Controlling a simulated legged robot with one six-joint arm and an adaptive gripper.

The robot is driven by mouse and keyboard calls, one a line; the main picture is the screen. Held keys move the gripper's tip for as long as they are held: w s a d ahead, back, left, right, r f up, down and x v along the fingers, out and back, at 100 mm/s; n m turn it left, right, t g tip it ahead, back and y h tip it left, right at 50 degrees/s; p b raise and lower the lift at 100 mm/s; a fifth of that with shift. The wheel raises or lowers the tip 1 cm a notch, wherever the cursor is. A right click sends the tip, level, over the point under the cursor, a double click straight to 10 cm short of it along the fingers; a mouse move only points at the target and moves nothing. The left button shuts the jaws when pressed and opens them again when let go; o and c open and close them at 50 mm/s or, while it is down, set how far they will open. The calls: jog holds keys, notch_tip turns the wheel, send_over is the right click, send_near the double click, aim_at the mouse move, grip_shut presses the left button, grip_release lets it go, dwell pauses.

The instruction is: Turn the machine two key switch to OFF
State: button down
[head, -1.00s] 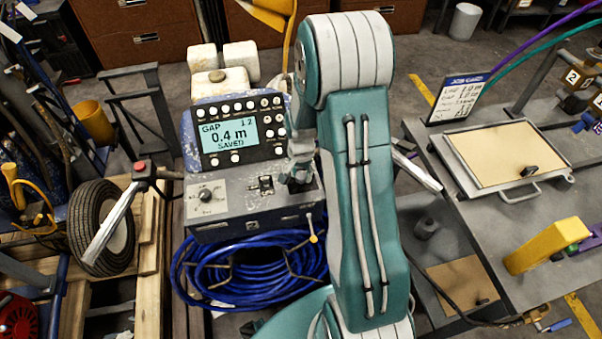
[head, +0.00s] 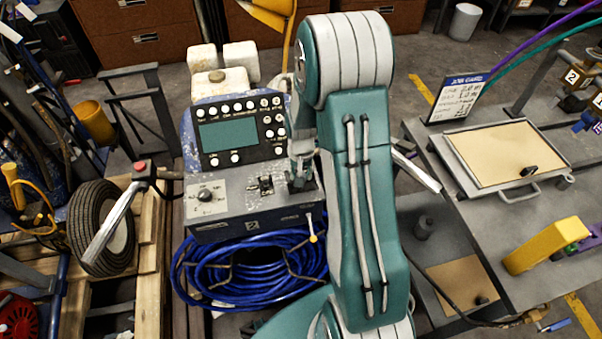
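Machine two (head: 232,212) is a grey and blue striper with a "2" plate on its lower front panel. The lower panel has a rotary knob (head: 205,196) at left and a small toggle-like switch (head: 265,184) in the middle. My gripper (head: 298,178) is at the right end of this panel, pointing down, close to or touching it. No key switch shows clearly; that end of the panel is partly covered by my gripper and arm. I cannot make out the fingers' opening.
A blue hose coil (head: 250,268) hangs below the panel. A handlebar with a red button (head: 140,168) juts out at left. At right, a grey bench (head: 500,222) carries a tray, a yellow block (head: 545,246) and a job card (head: 462,98).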

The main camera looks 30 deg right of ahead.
jog(key=n, duration=0.7)
jog(key=shift+f, duration=0.1)
dwell(0.5)
jog(key=shift+c, duration=1.3)
grip_release()
notch_tip(320, 180, up, 12)
jog(key=shift+w, duration=0.1)
